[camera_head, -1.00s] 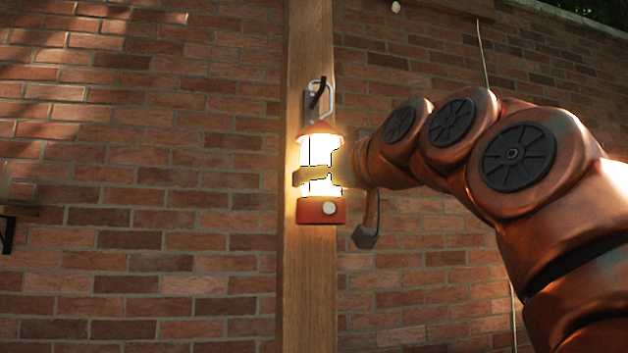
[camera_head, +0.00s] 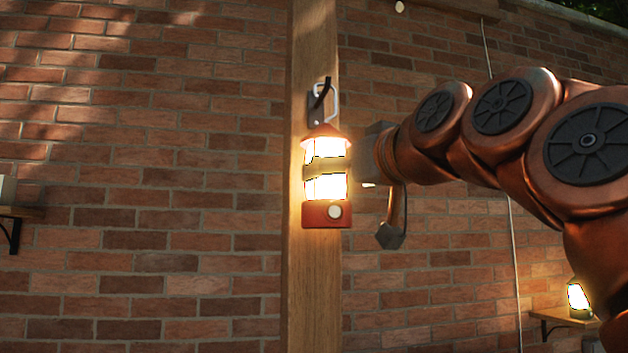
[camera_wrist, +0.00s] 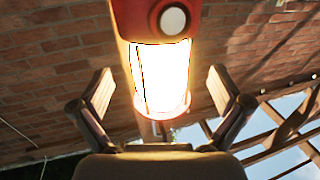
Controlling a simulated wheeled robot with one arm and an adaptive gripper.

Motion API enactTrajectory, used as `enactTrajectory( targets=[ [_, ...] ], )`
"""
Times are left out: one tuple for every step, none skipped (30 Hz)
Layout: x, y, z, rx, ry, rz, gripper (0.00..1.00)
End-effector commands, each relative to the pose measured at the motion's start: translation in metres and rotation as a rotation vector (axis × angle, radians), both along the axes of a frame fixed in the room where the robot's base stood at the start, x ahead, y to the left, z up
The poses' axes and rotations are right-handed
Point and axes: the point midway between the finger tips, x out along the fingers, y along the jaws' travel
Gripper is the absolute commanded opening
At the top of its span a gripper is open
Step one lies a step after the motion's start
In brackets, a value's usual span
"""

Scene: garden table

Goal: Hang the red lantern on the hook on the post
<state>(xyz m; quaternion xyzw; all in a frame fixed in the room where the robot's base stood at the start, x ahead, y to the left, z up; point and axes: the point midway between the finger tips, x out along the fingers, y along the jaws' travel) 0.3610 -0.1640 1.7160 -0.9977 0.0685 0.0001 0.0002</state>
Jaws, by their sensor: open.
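The red lantern (camera_head: 327,213), glowing, hangs upright against the wooden post (camera_head: 313,285). Its wire handle (camera_head: 336,101) appears looped over the black hook (camera_head: 321,93) on the post. My gripper (camera_wrist: 161,92) is open, with one finger on each side of the lantern and a visible gap to both. In the head view a tan finger-like band crosses in front of the lit glass, and the gripper body is right of the lantern. In the wrist view the lantern (camera_wrist: 160,75) shows upside down between the fingers; its handle and the hook are not clearly visible there.
A brick wall (camera_head: 150,200) stands behind the post. A second lit lantern (camera_head: 578,300) stands on a small wooden shelf (camera_head: 560,315) at lower right. Another shelf (camera_head: 18,212) is at the left edge. A thin cable (camera_head: 512,240) runs down the wall.

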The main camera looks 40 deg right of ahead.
Motion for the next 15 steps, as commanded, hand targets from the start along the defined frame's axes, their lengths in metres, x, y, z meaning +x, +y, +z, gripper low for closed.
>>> enactTrajectory(
  targets=[
    [-0.01, 0.002, 0.001, 0.0, -0.003, 0.001, 1.0],
    [-0.015, 0.002, 0.001, 0.0, -0.003, 0.0, 1.0],
    [-0.023, 0.003, 0.001, -0.002, -0.004, 0.0, 1.0],
    [-0.028, 0.005, 0.001, -0.002, -0.004, 0.0, 1.0],
    [-0.034, 0.006, 0.002, -0.003, -0.005, 0.0, 1.0],
    [-0.041, 0.007, 0.001, -0.003, -0.005, 0.0, 1.0],
    [-0.046, 0.007, 0.001, -0.003, -0.004, 0.0, 1.0],
    [-0.051, 0.008, 0.001, -0.002, -0.002, 0.0, 1.0],
    [-0.057, 0.009, 0.001, -0.001, -0.001, 0.001, 1.0],
    [-0.06, 0.009, 0.0, -0.001, -0.001, 0.001, 1.0],
    [-0.064, 0.01, 0.0, -0.001, -0.001, 0.001, 1.0],
    [-0.069, 0.01, 0.001, 0.0, -0.001, 0.0, 1.0],
    [-0.072, 0.01, 0.001, 0.0, -0.001, 0.0, 1.0],
    [-0.074, 0.01, 0.001, 0.0, -0.002, 0.0, 1.0],
    [-0.077, 0.011, 0.001, 0.0, -0.002, 0.0, 1.0]
  ],
)
